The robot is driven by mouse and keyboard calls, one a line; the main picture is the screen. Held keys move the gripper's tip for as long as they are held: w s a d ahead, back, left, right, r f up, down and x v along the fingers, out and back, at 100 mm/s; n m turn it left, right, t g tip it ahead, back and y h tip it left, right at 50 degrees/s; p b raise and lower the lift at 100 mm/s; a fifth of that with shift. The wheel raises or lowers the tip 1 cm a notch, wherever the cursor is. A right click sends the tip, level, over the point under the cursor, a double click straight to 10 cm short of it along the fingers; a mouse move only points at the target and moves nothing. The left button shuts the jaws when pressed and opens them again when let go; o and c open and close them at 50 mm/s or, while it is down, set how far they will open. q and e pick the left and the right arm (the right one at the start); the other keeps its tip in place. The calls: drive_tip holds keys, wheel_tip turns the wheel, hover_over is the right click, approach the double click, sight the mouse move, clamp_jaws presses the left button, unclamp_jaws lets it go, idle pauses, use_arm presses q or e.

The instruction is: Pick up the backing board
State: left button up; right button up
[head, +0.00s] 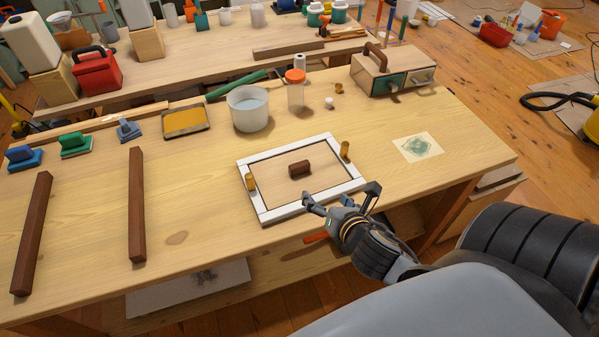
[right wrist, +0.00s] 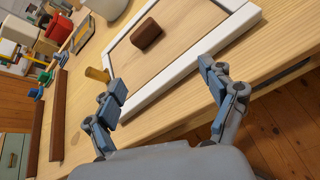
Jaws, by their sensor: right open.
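A white rectangular frame (head: 309,209) lies flat near the front edge of the workbench. Inside it is a flat tan panel (head: 325,182) that looks like the backing board; I cannot tell whether it is loose. A dark brown block (head: 300,169) rests on the panel. The right wrist view also shows the frame (right wrist: 190,74), the panel (right wrist: 178,50) and the block (right wrist: 146,35). My right gripper (head: 340,196) is open and empty at the frame's near right side, its fingers spread apart. My left gripper is not in view.
Brass-coloured pieces stand at the frame's left (head: 251,181) and right (head: 345,151) sides. Two dark wooden bars (head: 137,205) lie to the left. A white bucket (head: 248,108), a jar (head: 295,93) and a wooden box (head: 390,75) stand behind. Bare bench lies between bars and frame.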

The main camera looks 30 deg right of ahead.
sight(301, 170)
drive_tip(key=n, duration=0.2)
drive_tip(key=w+r+n+t, duration=0.1)
drive_tip(key=n, duration=0.2)
drive_tip(key=shift+w+y, duration=0.2)
drive_tip(key=shift+y, duration=0.1)
drive_tip(key=shift+w, duration=0.3)
drive_tip(key=p+x, duration=0.1)
drive_tip(key=x, duration=1.2)
drive_tip(key=shift+w+a, duration=0.1)
drive_tip(key=c, duration=1.3)
